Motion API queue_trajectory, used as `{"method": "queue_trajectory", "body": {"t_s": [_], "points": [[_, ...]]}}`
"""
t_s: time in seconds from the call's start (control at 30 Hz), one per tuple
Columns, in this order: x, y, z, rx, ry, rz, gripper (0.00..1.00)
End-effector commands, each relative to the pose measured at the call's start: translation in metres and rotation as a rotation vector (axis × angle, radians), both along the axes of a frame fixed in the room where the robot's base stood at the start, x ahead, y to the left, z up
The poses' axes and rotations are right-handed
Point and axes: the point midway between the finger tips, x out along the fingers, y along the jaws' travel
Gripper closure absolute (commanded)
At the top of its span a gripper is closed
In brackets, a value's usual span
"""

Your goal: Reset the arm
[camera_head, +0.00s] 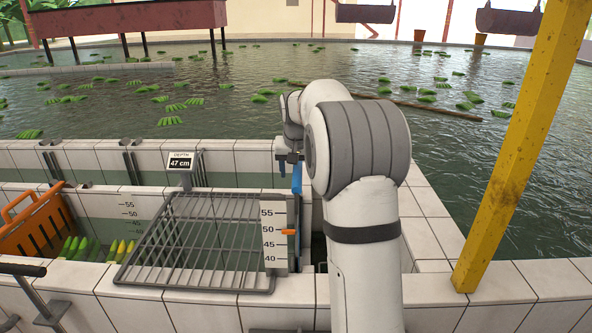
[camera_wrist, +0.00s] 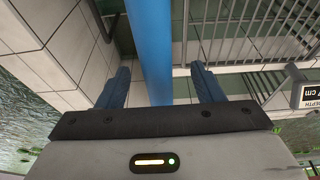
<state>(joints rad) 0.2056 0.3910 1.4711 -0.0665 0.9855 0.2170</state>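My arm (camera_head: 362,180) is white with grey joints and rises at the centre right of the head view. It bends over at the top, with its end down to the left, partly hidden behind the joint. In the wrist view my gripper (camera_wrist: 160,88) has its two blue fingers apart. A blue bar (camera_wrist: 153,45) runs through the gap between them in the picture, with space visible on both sides; whether it lies between the fingers or beyond them I cannot tell. A blue upright piece (camera_head: 297,178) also shows beside the arm in the head view.
A metal grate (camera_head: 205,240) and a depth scale (camera_head: 275,238) stand left of my arm. A depth display (camera_head: 181,163) sits behind. An orange crate (camera_head: 38,226) is at far left. A yellow post (camera_head: 522,145) rises at right. Green bunches float on open water beyond the tiled walls.

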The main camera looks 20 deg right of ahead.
Motion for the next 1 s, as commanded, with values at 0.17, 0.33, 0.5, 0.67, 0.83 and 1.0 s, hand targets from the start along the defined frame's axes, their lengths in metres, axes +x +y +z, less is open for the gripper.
{"method": "queue_trajectory", "body": {"t_s": [0.17,0.33,0.5,0.67,0.83,1.0], "points": [[-0.0001,-0.0003,0.0000,0.000,0.000,0.000,0.54],[-0.0001,-0.0005,0.0000,0.000,0.000,-0.001,0.68],[-0.0002,-0.0007,0.0000,0.000,0.000,-0.001,0.82],[-0.0002,-0.0007,0.0000,0.000,0.000,-0.001,0.95],[-0.0001,-0.0007,0.0001,0.000,0.000,-0.001,1.00],[-0.0001,-0.0007,0.0001,0.000,0.000,-0.001,1.00]]}}
